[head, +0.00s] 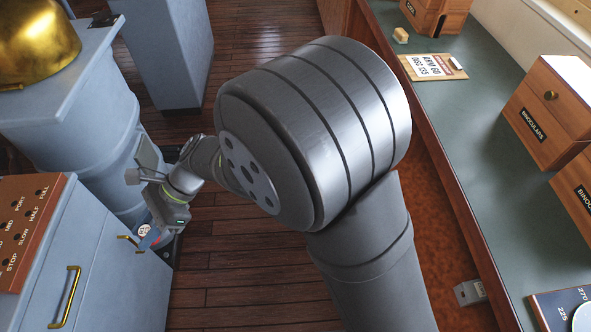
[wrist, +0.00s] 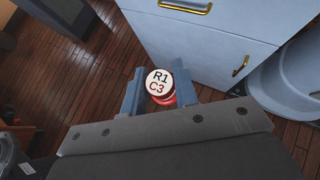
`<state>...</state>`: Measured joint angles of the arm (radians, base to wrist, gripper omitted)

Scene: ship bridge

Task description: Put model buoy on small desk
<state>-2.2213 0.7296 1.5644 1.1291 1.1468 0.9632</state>
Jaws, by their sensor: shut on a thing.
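The model buoy shows its round white top marked R1 C3 (wrist: 159,82), with a red body below, in the wrist view. My gripper (wrist: 158,92) is shut on it, one blue finger on each side. The buoy's white top (head: 144,230) also shows small in the head view, where my gripper (head: 156,238) is low at the left, beside the grey-blue drawer cabinet. The buoy is held above the wooden floor; its lower part is hidden. I cannot tell any surface in view as the small desk.
The grey-blue cabinet (head: 104,262) with brass handles is close to my gripper. A grey-blue pedestal (head: 75,125) bears a brass dome (head: 38,45). Bare floor (head: 245,275) lies between.

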